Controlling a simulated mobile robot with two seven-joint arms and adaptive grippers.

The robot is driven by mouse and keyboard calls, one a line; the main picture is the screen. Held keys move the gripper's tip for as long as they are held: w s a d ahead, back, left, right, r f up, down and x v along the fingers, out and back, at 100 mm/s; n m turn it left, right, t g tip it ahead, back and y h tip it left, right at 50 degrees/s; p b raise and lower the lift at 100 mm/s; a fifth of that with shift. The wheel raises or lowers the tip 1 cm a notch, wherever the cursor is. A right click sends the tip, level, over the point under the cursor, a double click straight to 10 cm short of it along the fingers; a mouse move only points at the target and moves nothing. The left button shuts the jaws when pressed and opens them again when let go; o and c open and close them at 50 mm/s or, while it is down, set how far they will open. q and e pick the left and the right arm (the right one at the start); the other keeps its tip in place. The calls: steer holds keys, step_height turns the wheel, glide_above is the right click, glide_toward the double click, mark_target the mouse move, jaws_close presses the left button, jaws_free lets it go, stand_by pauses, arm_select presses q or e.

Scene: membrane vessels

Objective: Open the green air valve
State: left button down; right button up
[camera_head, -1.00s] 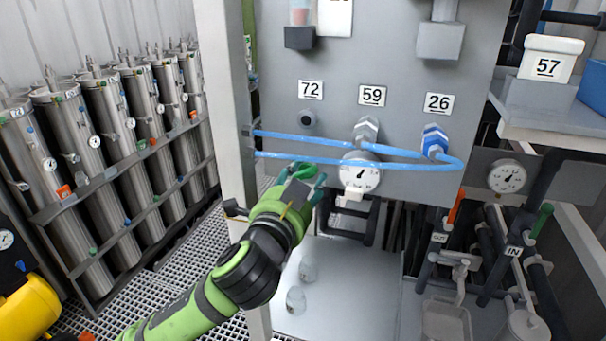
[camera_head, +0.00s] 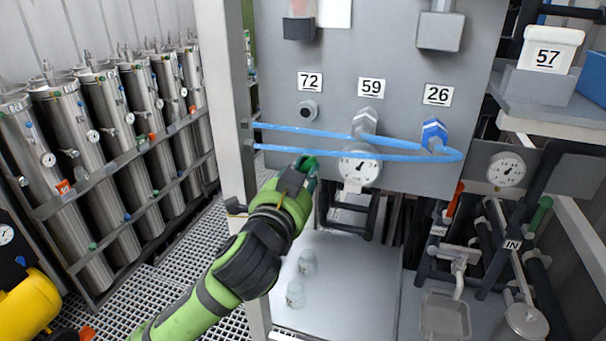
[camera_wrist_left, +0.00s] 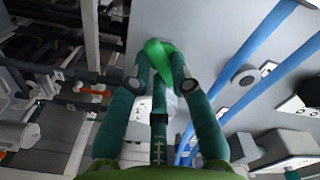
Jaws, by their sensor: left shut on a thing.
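My left gripper (camera_head: 303,166) reaches up from below to the grey panel, just left of the round gauge under the 59 label. The green air valve's handle (camera_wrist_left: 157,52) shows as a bright green piece between the dark teal fingertips of my left gripper (camera_wrist_left: 160,75) in the left wrist view. The gripper is shut on it. In the head view the fingers and wrist hide most of the handle, so its exact angle is hard to tell. My right gripper is not in view.
Blue hoses (camera_head: 350,138) loop across the panel just above the gripper. A white-faced gauge (camera_head: 359,166) is close on its right. A grey post (camera_head: 226,100) stands to the left. Orange and green (camera_head: 541,214) handles are at right.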

arm_select(q)
steer(key=n, duration=0.3)
steer(key=shift+n, duration=0.3)
steer(key=shift+r+n, duration=0.1)
steer(key=shift+n, duration=1.8)
steer(key=c, duration=1.1)
jaws_free()
steer(key=v, duration=0.7)
steer(key=shift+s, duration=0.25)
steer(key=shift+w, duration=0.1)
